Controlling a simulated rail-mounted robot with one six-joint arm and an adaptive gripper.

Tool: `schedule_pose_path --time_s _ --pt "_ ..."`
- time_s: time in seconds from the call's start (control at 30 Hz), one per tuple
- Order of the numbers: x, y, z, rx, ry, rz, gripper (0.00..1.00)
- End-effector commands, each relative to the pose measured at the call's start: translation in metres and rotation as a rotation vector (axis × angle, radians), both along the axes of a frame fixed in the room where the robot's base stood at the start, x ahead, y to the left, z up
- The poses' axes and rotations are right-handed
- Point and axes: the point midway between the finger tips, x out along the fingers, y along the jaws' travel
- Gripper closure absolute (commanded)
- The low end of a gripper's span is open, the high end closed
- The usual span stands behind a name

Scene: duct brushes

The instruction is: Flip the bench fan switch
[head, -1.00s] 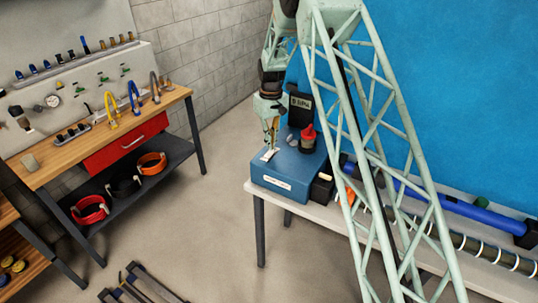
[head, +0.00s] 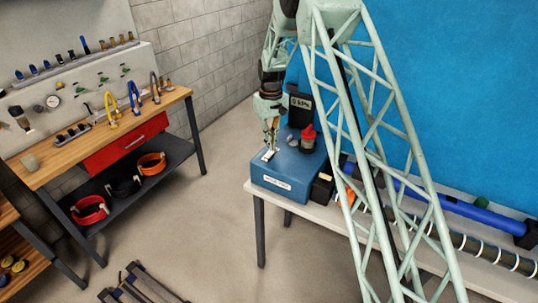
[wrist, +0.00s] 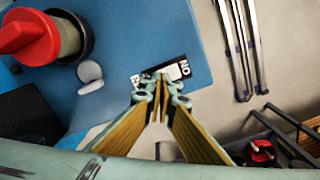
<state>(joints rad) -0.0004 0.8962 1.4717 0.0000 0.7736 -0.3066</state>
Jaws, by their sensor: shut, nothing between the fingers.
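The bench fan box (head: 283,176) is blue and sits on the near left end of the white bench. A small black and white switch plate (head: 268,156) is on its top; in the wrist view the switch plate (wrist: 172,71) carries partly hidden white letters. My gripper (head: 271,145) points down over the plate, its fingers shut and empty. In the wrist view my gripper tips (wrist: 160,88) cover part of the plate beside its white rocker. Whether they touch it, I cannot tell. A red knob (wrist: 30,35) and a grey round button (wrist: 89,73) are also on the box top.
A small black display (head: 301,106) stands behind the box. Blue and striped tubes (head: 455,208) lie on the bench to the right. A wooden workbench (head: 40,172) with a red drawer stands at left, with open floor between.

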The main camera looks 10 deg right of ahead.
Motion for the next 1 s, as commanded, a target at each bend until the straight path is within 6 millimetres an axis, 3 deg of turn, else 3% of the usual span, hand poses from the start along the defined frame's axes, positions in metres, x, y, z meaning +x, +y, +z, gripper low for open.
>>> schedule_pose_path --time_s 1.0 --pt "-0.0001 0.0000 -0.0079 0.000 0.000 0.000 1.00"
